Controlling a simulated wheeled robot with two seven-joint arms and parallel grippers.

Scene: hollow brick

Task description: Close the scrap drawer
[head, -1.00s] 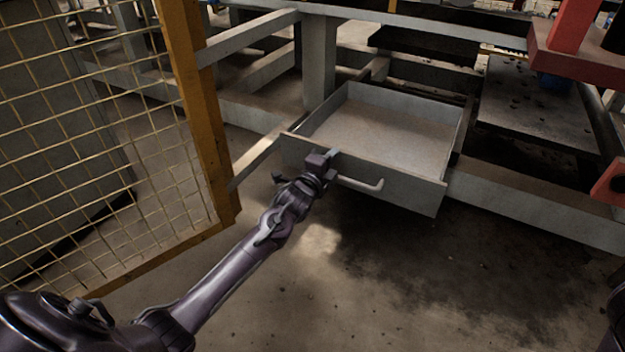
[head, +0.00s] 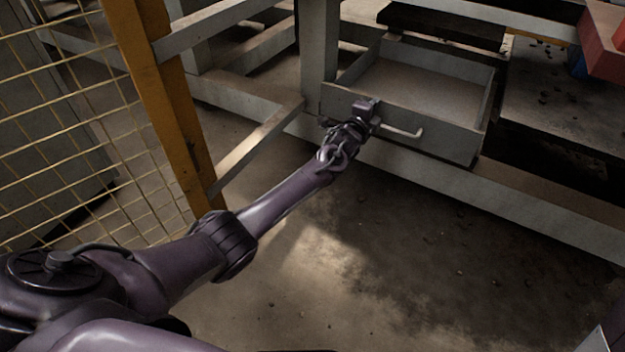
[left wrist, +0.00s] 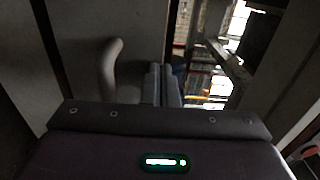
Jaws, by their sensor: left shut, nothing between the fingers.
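The scrap drawer (head: 450,137) is a grey, empty metal tray in the low frame. It stands partly open, its front a little out past the lower rail. Its pale bar handle (head: 405,132) sits on the front panel. My left gripper (head: 372,110) is shut and empty at the left part of the front panel, beside the handle, and looks to be against the panel. In the left wrist view the closed fingers (left wrist: 163,86) point at the grey panel, with the curved handle (left wrist: 109,72) to their left. My right gripper is out of view.
A yellow post (head: 162,100) with a mesh fence stands at left. A grey lower rail (head: 490,200) runs under the drawer. The floor (head: 400,280) in front is clear.

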